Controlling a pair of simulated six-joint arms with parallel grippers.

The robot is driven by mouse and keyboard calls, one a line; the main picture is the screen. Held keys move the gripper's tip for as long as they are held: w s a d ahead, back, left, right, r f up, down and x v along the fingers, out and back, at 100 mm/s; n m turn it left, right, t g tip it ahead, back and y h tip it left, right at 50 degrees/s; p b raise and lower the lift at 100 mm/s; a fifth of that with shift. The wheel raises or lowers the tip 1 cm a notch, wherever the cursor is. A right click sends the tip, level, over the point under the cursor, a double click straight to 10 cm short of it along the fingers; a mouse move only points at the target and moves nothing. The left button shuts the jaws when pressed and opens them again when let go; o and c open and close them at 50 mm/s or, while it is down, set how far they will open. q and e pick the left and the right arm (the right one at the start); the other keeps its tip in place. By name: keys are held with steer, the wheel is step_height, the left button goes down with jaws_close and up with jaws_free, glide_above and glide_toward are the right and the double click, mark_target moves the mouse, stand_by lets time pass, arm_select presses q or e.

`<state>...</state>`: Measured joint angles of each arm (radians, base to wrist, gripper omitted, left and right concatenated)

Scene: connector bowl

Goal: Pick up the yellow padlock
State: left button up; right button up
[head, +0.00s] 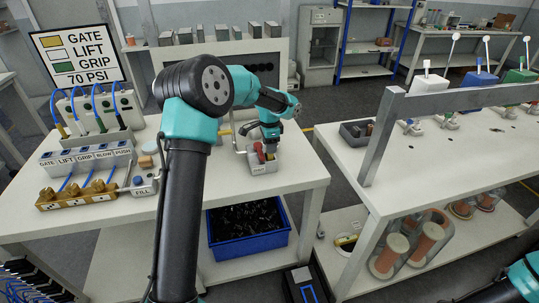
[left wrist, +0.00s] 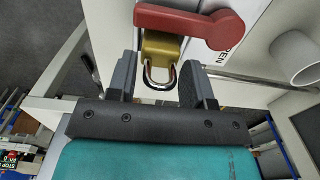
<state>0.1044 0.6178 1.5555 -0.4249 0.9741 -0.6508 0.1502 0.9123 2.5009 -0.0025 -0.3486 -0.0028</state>
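The yellow padlock (left wrist: 160,46) hangs below a red handle (left wrist: 190,25) in the left wrist view, its silver shackle (left wrist: 160,82) pointing toward my gripper's base. My left gripper (left wrist: 160,66) is open, with one dark finger on each side of the padlock. A gap shows between the left finger and the padlock; the right finger is closer, and I cannot tell whether it touches. In the head view my left gripper (head: 268,145) is at the grey valve box (head: 264,168) on the left table; the padlock is too small to make out there. My right gripper is out of view.
The left table (head: 215,175) also holds a grey labelled box row (head: 88,158), brass fittings (head: 75,196) and a FILL box (head: 144,184). A blue bin (head: 248,250) sits below. A metal post (head: 378,135) stands at the right table. A white pipe (left wrist: 298,57) is right of my gripper.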

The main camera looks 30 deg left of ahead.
arm_select(q)
steer(key=c, duration=0.7)
steer(key=shift+r, duration=0.1)
steer(key=shift+r, duration=1.65)
steer(key=shift+s+d+r, duration=0.1)
steer(key=shift+s+d, duration=0.1)
steer(key=shift+s, duration=0.05)
steer(key=s+d, duration=0.2)
steer(key=s, duration=0.2)
steer(key=s+d+r, duration=0.1)
steer(key=s+d, duration=0.2)
steer(key=s, duration=0.1)
steer(key=s+d, duration=0.3)
steer(key=s, duration=0.2)
steer(key=shift+s+r, duration=0.1)
steer(key=shift+r, duration=0.05)
